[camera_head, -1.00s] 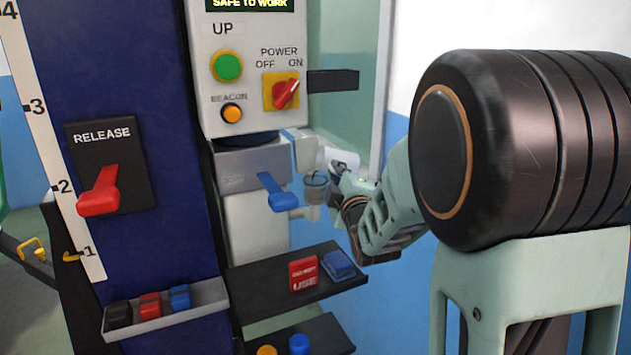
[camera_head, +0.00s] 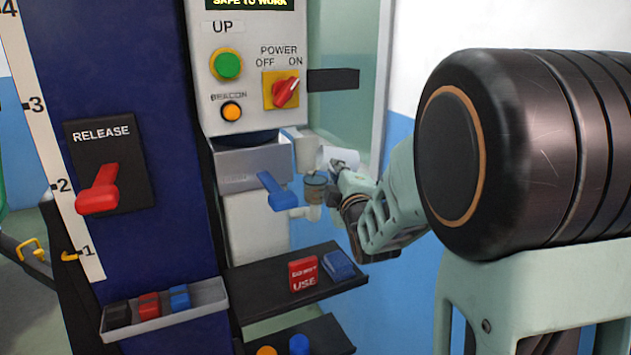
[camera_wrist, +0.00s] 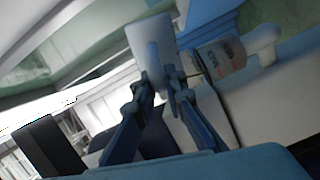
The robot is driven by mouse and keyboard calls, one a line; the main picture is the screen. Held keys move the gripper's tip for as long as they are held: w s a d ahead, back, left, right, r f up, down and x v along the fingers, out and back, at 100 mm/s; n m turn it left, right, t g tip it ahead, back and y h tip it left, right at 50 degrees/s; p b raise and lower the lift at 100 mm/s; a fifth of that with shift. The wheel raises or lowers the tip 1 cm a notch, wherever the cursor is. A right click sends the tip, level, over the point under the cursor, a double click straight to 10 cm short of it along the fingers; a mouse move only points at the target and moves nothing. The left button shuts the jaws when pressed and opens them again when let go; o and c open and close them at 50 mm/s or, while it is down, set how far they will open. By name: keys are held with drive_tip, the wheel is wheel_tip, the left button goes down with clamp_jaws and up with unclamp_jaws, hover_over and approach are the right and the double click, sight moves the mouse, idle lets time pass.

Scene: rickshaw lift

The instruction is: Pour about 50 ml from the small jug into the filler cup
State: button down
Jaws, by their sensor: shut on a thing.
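The small jug (camera_head: 327,155) is white and is held in my gripper (camera_head: 338,168), tilted over on its side. In the wrist view the jug (camera_wrist: 150,45) shows between the two fingers of my gripper (camera_wrist: 161,82). The filler cup (camera_head: 315,188) is a small see-through cup on the machine's side, just below and left of the jug. It looks brownish in the head view. In the wrist view the filler cup (camera_wrist: 222,56) shows printed marks, close to the jug. The jug's inside and any stream of liquid cannot be made out.
A blue lever (camera_head: 276,192) sticks out left of the cup. A dark bracket (camera_head: 333,79) juts out above. A black shelf (camera_head: 250,275) below carries a red block (camera_head: 303,273) and a blue block (camera_head: 338,264). A glass panel (camera_head: 345,115) stands behind.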

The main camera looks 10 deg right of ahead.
idle(0.5)
drive_tip(key=shift+r, duration=0.1)
drive_tip(key=shift+d+m+p, duration=0.2)
drive_tip(key=shift+m+p, duration=0.2)
drive_tip(key=shift+p, duration=0.4)
drive_tip(key=shift+w+d+m+b, duration=0.15)
drive_tip(key=shift+m+b, duration=0.55)
drive_tip(key=shift+b, duration=0.15)
drive_tip(key=shift+f+m+b, duration=0.4)
drive_tip(key=shift+m+b, duration=0.3)
drive_tip(key=shift+b, duration=0.3)
drive_tip(key=shift+r+m+y, duration=0.3)
drive_tip(key=shift+r+m, duration=0.25)
drive_tip(key=shift+m, duration=0.25)
